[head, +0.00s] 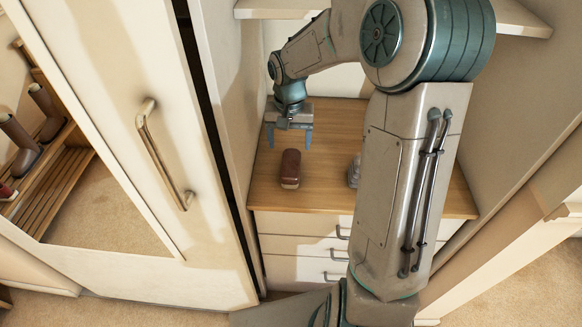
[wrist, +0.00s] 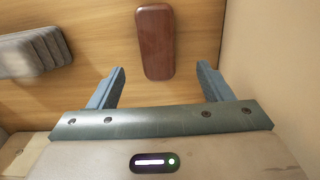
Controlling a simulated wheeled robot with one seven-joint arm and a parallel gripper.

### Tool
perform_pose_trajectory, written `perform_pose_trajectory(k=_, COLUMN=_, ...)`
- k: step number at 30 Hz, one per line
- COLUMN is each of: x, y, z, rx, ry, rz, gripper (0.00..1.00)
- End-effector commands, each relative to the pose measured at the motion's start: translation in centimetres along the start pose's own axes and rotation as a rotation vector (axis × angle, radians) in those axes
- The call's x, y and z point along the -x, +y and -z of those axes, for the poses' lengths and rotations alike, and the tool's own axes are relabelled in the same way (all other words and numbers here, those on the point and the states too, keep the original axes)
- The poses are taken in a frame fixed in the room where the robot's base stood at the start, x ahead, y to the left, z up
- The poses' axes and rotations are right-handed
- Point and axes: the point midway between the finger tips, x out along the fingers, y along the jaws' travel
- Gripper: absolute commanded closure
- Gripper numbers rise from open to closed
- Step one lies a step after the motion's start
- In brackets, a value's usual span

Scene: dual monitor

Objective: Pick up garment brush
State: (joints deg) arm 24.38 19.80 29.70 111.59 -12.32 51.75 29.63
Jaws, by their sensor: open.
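The garment brush (head: 290,168) has a reddish-brown top and lies on the wooden top of a drawer unit inside a closet. In the wrist view the brush (wrist: 155,42) lies just beyond the fingertips, roughly lengthwise between their lines. My gripper (head: 290,136) is open and empty, with its fingers pointing down behind the brush in the head view. In the wrist view my gripper (wrist: 162,72) has its two blue fingers spread wider than the brush. The fingers do not appear to touch it.
A grey ribbed object (wrist: 34,52) lies on the same wooden top (head: 330,120); in the head view my arm partly hides it (head: 354,171). A closet wall (wrist: 268,70) stands close to the right finger in the wrist view. A shelf (head: 510,16) is above.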

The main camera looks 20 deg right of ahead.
Motion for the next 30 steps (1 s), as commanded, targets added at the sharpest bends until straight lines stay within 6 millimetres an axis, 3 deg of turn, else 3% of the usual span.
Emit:
perform_pose_trajectory(k=3, x=-2.4, y=0.0, z=-0.1, rx=0.002, ry=-0.005, rz=0.000, gripper=0.27)
perform_pose_trajectory(k=13, x=-5.3, y=0.1, z=-0.2, rx=0.002, ry=-0.003, rz=0.000, gripper=0.27)
perform_pose_trajectory(k=21, x=-9.1, y=0.3, z=-0.3, rx=0.002, ry=-0.002, rz=0.000, gripper=0.27)
perform_pose_trajectory(k=30, x=-9.6, y=0.3, z=-0.3, rx=0.002, ry=0.001, rz=0.000, gripper=0.27)
